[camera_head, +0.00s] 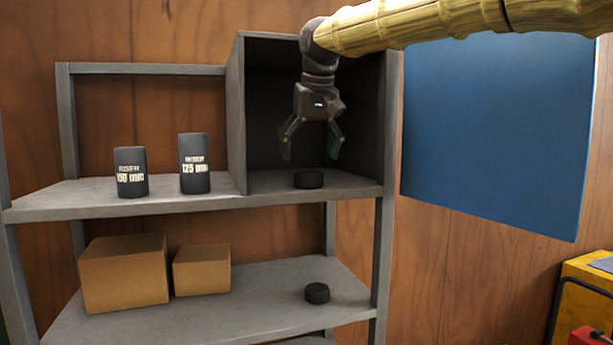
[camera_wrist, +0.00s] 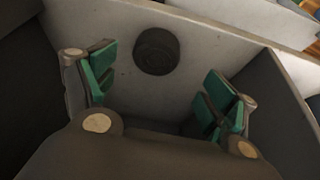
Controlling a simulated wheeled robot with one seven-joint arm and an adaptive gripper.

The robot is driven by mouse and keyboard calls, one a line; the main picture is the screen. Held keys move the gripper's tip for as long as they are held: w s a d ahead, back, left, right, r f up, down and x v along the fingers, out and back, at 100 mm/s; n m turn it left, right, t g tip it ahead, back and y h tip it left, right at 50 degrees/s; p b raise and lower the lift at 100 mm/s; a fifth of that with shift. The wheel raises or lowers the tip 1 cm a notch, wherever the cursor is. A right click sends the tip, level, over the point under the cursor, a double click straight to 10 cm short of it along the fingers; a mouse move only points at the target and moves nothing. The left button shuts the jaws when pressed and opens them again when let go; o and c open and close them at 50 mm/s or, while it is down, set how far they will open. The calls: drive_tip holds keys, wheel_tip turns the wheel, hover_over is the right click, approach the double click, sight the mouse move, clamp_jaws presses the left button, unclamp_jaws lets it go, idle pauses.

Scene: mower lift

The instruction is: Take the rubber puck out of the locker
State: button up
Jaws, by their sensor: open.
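The rubber puck (camera_head: 309,180), a short black cylinder, lies flat on the floor of the open grey locker (camera_head: 236,115), near its front edge. My gripper (camera_head: 312,150) hangs pointing down inside the locker's opening, just above the puck, with its fingers spread and nothing between them. In the wrist view, the puck (camera_wrist: 157,51) lies beyond the green-padded fingertips of my gripper (camera_wrist: 160,90), between them sideways and apart from both.
Two dark labelled cylinders, 100 mm (camera_head: 131,172) and 125 mm (camera_head: 195,164), stand left of the locker. Two cardboard boxes (camera_head: 124,275) (camera_head: 202,269) and another black puck (camera_head: 317,293) sit on the lower shelf (camera_head: 250,310). A blue panel (camera_head: 497,130) hangs at right.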

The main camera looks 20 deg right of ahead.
sight(310, 173)
drive_tip(key=shift+w+d+f, duration=0.25)
drive_tip(key=shift+f, duration=0.25)
drive_tip(key=shift+w+f+p, duration=0.1)
drive_tip(key=shift+f+p, duration=0.6)
drive_tip(key=shift+p, duration=0.4)
drive_tip(key=x, duration=0.1)
drive_tip(key=p+x, duration=0.1)
drive_tip(key=x, duration=0.1)
drive_tip(key=shift+d, duration=0.3)
drive_tip(key=shift+w+a+f, duration=0.15)
drive_tip(key=shift+f, duration=0.15)
drive_tip(key=shift+a, duration=0.1)
drive_tip(key=c, duration=1.2)
